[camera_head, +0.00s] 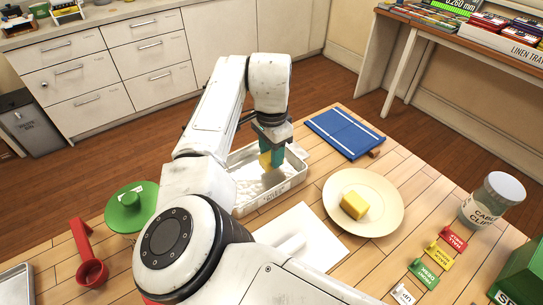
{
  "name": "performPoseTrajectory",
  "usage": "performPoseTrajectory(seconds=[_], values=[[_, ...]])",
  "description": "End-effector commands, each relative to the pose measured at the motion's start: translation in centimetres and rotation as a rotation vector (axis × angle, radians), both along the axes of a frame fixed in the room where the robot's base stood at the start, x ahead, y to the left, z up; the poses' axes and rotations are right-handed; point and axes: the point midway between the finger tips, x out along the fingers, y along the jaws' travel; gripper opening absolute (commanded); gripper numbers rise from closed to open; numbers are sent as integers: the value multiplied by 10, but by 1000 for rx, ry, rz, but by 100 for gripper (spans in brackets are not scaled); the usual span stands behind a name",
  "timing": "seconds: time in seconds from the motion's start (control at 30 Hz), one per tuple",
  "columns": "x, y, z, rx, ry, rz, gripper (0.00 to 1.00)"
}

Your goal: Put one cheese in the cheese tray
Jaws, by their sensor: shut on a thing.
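My gripper (271,158), with teal fingers, is shut on a yellow block of cheese (265,161). It points down over the white cheese tray (244,205), which has small lettering on its front wall. The held cheese is over or inside the tray; I cannot tell whether it touches the tray floor. Another yellow cheese (354,205) lies on a round cream plate (335,220) to the right of the tray. My arm hides part of the tray's left side.
A blue board (345,132) lies behind the plate. A white board (318,246) is in front of the tray. A green lidded pot (132,208) and red scoop (88,262) are at left. A labelled jar (490,203) and several coloured tags (437,256) are at right.

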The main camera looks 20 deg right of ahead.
Motion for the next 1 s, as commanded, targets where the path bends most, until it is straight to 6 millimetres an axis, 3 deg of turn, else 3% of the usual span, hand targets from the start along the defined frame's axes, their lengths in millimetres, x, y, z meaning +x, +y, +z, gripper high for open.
performPoseTrajectory(seconds=[0.2,0.57,0.6,0.83,1.0], values=[[-1,0,-20,0,2,0,9],[-1,0,-24,-1,2,1,9],[-1,0,-23,0,1,1,43],[-1,0,-23,0,2,0,65],[-1,0,-23,0,2,0,65]])
